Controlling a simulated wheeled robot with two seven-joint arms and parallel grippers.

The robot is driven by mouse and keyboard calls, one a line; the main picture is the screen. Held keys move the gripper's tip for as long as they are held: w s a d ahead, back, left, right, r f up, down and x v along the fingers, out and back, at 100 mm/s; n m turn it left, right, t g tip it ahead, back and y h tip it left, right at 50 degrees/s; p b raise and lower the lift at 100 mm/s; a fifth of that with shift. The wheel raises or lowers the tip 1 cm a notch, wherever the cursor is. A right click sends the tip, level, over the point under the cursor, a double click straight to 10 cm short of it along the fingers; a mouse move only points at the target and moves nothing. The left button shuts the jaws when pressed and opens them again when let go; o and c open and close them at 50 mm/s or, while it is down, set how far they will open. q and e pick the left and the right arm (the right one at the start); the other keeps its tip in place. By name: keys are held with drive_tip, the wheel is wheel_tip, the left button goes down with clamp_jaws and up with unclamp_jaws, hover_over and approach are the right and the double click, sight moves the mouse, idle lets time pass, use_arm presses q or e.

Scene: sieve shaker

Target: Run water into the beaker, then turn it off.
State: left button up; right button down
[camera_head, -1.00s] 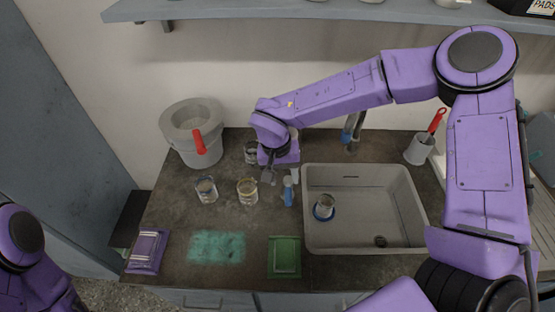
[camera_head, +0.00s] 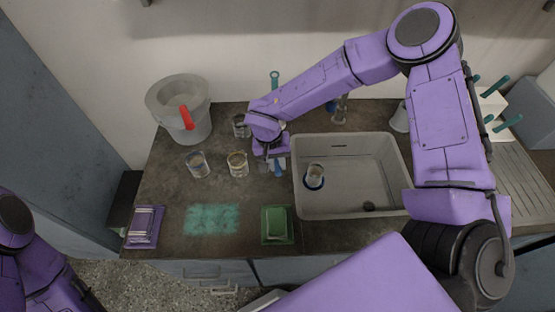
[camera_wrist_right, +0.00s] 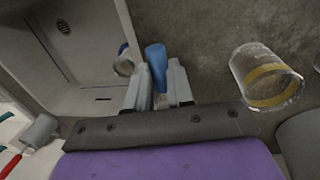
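A clear beaker (camera_head: 314,176) with a blue ring at its base stands in the left part of the sink (camera_head: 398,165). It shows partly in the right wrist view (camera_wrist_right: 124,64). The tap (camera_head: 340,110) rises behind the sink, partly hidden by my right arm. A blue handle-like piece (camera_wrist_right: 155,66) stands by the sink's left edge. My right gripper (camera_wrist_right: 158,85) has its fingers on either side of this piece; whether they press on it is unclear. My left arm shows at the lower left, but its gripper is out of view.
Two glass beakers (camera_head: 197,164) (camera_head: 238,164) stand left of my right gripper, with another glass (camera_head: 240,126) behind. A green pad (camera_head: 277,224) and a purple packet (camera_head: 145,226) lie in front.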

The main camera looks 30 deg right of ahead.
idle(0.4)
drive_tip(key=p, duration=0.1)
drive_tip(key=n+p, duration=0.1)
drive_tip(key=shift+s+d+r+p, duration=0.1)
drive_tip(key=shift+d+r+p, duration=0.2)
drive_tip(key=shift+r, duration=0.1)
drive_tip(key=shift+d+f+n+p, duration=0.15)
drive_tip(key=shift+f+n+p, duration=0.1)
drive_tip(key=shift+n+p, duration=0.15)
drive_tip(key=shift+d+f+n+t+p, duration=0.1)
drive_tip(key=shift+d+n+t+p, duration=0.2)
drive_tip(key=shift+n+p, duration=0.55)
idle(2.6)
